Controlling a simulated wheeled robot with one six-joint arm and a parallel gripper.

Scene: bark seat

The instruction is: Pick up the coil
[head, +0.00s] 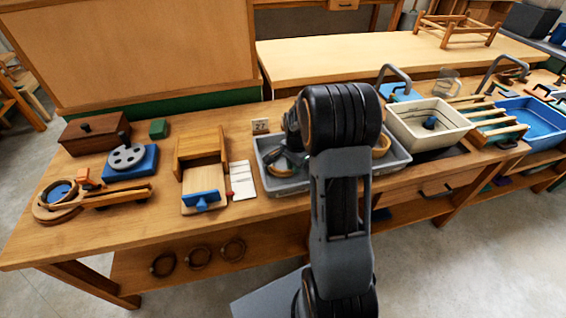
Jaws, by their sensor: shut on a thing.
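My gripper (287,154) is low over the left part of the grey tray (401,163), partly hidden by my arm. It is shut on a dark, curved thing, which looks like the coil; its outline is hard to make out. I cannot tell whether it touches the tray floor. A tan, curved piece (382,147) shows in the right part of the tray, beside my arm. The middle of the tray is hidden behind my arm.
Left on the bench are a wooden box (93,134), a blue block with a grey disc (130,162), a wooden fixture (203,165) and a round wooden piece (60,200). A cream basin (432,120) and a blue tray (528,122) stand right. Rings (198,258) sit below.

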